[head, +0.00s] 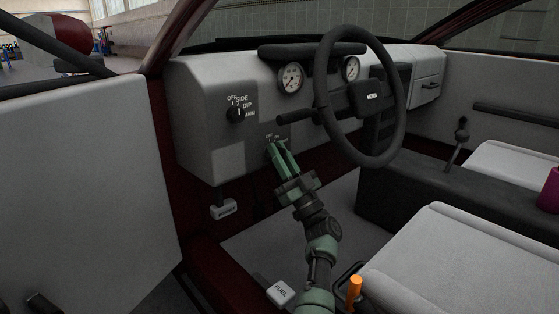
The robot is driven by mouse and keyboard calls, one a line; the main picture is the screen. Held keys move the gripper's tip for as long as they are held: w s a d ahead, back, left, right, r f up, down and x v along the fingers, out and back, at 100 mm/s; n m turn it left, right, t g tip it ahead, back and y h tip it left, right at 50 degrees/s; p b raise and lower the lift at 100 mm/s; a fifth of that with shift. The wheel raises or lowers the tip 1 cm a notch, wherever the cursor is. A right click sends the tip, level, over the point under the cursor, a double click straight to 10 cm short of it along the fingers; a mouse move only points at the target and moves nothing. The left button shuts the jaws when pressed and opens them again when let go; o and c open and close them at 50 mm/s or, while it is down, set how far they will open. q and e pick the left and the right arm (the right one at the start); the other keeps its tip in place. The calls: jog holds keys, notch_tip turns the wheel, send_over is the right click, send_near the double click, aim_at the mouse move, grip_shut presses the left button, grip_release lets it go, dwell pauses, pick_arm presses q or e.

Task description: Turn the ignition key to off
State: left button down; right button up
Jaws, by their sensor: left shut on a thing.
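My left gripper (277,149) reaches up to the lower face of the grey dashboard (200,130), left of the steering column. Its green fingers are shut on the ignition key, just below a small label (273,137) that seems to read OFF and ON. The key itself is hidden by the fingers, so I cannot tell which way it points. My right gripper is not in view.
The black steering wheel (324,95) stands close to the right of the gripper. A light knob (237,114) sits to the upper left. A bonnet lever (223,209) hangs below the dash. A fuel lever (281,292) and grey seat (450,255) are lower down.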

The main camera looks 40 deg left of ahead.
pick_arm(q)
jog(key=shift+g, duration=0.3)
jog(key=c, duration=1.4)
grip_release()
jog(key=shift+a, duration=0.1)
jog(key=shift+c, duration=0.2)
